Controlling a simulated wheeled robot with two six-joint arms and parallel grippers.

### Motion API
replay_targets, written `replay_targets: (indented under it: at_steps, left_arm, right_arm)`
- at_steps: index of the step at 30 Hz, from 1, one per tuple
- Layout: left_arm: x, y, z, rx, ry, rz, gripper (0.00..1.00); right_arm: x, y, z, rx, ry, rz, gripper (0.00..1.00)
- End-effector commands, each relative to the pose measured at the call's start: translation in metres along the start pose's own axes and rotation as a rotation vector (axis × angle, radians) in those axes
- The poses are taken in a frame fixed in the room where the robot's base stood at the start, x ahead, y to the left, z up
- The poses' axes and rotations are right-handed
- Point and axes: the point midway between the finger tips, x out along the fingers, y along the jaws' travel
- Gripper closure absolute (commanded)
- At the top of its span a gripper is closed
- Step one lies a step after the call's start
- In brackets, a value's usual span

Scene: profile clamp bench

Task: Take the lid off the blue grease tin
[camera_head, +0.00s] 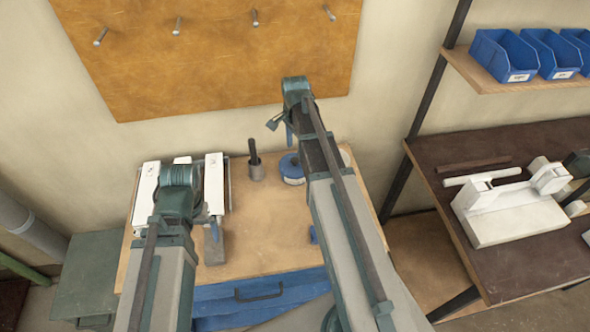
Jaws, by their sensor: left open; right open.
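The blue grease tin (289,168) stands on the wooden bench top, right of centre, with a blue top and a pale band low on its side. My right arm crosses in front and hides its right part. I cannot make out the lid's edge clearly. My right gripper (281,128) is open and empty, raised above and behind the tin in the picture, apart from it.
A white clamp fixture with rails (214,183) stands on the bench near my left wrist, with a grey block (215,250) in front. A grey pot holding a dark handle (256,170) stands just left of the tin. A pegboard (210,50) hangs behind. Bare bench lies at front centre.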

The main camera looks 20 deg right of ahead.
Motion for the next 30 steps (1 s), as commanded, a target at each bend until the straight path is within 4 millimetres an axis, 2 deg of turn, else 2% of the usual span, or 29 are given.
replay_targets:
  at_steps: [8,19,28,29,30]
  left_arm:
    - [0.008,0.001,-0.001,-0.001,0.0,0.0,0.0]
    - [0.05,0.005,-0.003,-0.002,0.0,0.0,0.0]
    - [0.051,0.005,-0.003,-0.002,0.0,0.0,0.0]
    - [0.051,0.005,-0.003,-0.002,0.0,0.0,0.0]
    - [0.051,0.005,-0.003,-0.002,0.0,0.0,0.0]
  right_arm:
    - [0.008,0.0,0.0,0.0,0.0,0.0,0.3]
    - [0.051,-0.001,-0.001,0.0,0.0,0.0,0.3]
    - [0.051,-0.001,-0.001,0.0,0.0,0.0,0.3]
    - [0.051,-0.001,-0.001,0.0,0.0,0.0,0.32]
    - [0.051,-0.001,-0.001,0.0,0.0,0.0,0.39]
